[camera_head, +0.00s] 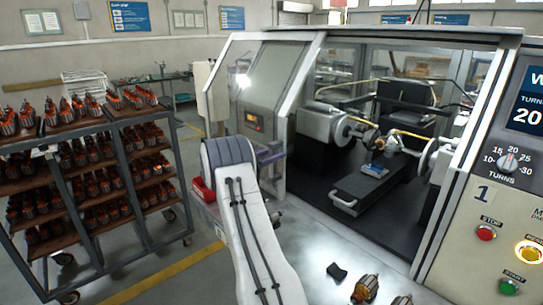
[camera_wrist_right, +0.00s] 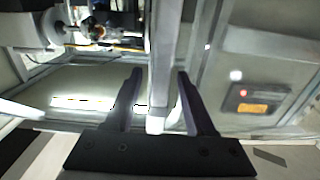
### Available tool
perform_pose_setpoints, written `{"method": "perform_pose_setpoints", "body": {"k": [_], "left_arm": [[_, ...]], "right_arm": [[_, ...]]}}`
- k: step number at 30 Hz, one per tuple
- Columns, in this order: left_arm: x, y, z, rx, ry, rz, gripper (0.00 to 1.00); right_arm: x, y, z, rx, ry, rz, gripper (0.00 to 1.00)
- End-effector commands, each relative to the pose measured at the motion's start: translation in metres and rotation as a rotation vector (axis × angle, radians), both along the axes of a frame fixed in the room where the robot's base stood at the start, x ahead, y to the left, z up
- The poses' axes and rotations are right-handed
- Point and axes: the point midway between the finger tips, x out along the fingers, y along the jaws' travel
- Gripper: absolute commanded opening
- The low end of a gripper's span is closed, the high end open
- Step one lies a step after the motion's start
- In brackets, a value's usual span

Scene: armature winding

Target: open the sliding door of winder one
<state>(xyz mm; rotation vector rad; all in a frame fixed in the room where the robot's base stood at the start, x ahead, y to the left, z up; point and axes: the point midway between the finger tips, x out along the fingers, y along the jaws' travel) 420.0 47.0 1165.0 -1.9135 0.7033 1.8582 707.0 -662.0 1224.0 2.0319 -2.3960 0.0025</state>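Winder one is the large grey machine at right in the head view, marked "1" on its control panel (camera_head: 483,194). A pale slanted frame post (camera_head: 303,72) borders its front opening; I cannot tell whether a clear door pane covers the opening. My right gripper (camera_head: 271,155) is at the machine's front left, by this post. In the right wrist view the right gripper (camera_wrist_right: 158,100) has its two dark fingers apart, with a pale upright bar (camera_wrist_right: 163,60) between them. Gaps show beside the bar, so I see no firm grip. My left gripper is out of view.
Inside the winder are a spindle (camera_head: 340,128) and a black slide block (camera_head: 368,192). A small orange-lit panel (camera_head: 253,122) is left of the post. Copper-wound armatures (camera_head: 366,288) lie at the front. A loaded rack (camera_head: 70,190) stands at left.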

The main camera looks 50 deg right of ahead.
Motion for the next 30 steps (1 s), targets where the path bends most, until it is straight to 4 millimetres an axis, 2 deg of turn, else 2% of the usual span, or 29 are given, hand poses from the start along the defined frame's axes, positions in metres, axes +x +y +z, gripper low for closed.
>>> {"method": "perform_pose_setpoints", "body": {"k": [8,21,25,30], "left_arm": [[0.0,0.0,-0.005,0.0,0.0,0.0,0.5],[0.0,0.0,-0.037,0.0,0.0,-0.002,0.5],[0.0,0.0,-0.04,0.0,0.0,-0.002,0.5],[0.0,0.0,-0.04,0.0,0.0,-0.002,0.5]], "right_arm": [[0.004,0.01,-0.002,0.0,0.0,0.005,0.55],[0.016,0.088,-0.003,0.0,0.0,0.004,0.55],[0.017,0.1,-0.001,0.0,0.0,0.001,0.55],[0.018,0.104,0.0,0.0,0.001,0.001,0.55]]}}
